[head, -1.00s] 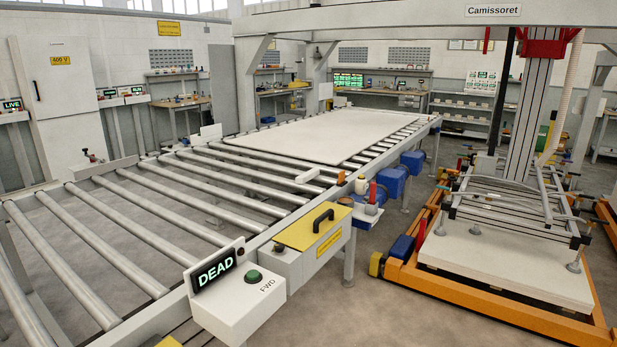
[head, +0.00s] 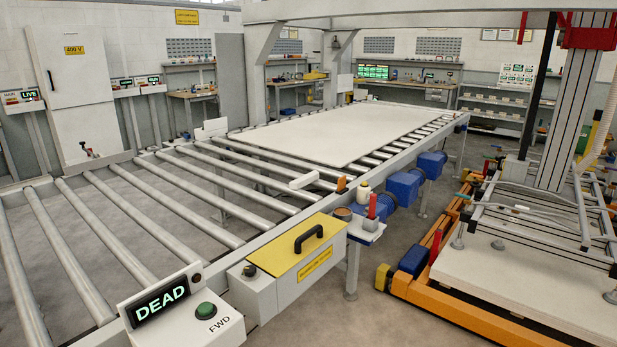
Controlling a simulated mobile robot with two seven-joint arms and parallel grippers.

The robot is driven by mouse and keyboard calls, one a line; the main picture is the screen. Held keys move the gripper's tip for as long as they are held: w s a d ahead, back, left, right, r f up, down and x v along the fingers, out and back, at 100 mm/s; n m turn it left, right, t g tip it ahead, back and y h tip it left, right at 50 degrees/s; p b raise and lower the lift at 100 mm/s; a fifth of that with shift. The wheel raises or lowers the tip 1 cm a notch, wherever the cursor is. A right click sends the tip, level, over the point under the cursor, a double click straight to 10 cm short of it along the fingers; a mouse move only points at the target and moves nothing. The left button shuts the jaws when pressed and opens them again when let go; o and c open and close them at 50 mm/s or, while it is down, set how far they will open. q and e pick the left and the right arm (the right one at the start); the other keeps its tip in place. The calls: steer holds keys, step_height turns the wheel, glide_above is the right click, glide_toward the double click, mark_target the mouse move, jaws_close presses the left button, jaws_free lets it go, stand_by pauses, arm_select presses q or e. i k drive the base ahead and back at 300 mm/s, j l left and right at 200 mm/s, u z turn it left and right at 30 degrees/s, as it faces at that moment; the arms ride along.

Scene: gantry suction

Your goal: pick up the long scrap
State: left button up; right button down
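Neither of my grippers is in the head view. I cannot pick out a long scrap for certain. A short white bar-like piece (head: 303,180) sits at the near right edge of the roller conveyor (head: 215,238); I cannot tell whether it is loose or a fixed part. A large pale flat board (head: 335,135) lies on the far rollers.
A control box with a green button and a "DEAD" display (head: 160,302) stands at the conveyor's near end. Beside it is a yellow-lidded box (head: 298,246) with a black handle. A suction frame (head: 540,215) hangs over a pale stack (head: 530,280) on an orange base at right.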

mark_target(297, 184)
steer(key=i+l, duration=0.2)
steer(key=i+l+u, duration=0.1)
steer(key=i+l, duration=0.15)
steer(key=l, duration=0.2)
steer(key=i+l+u, duration=0.1)
steer(key=l, duration=0.25)
steer(key=i+l, duration=0.3)
steer(key=i+l+u, duration=0.1)
steer(key=l, duration=0.3)
steer(key=i+l, duration=0.3)
steer(key=l+u, duration=0.05)
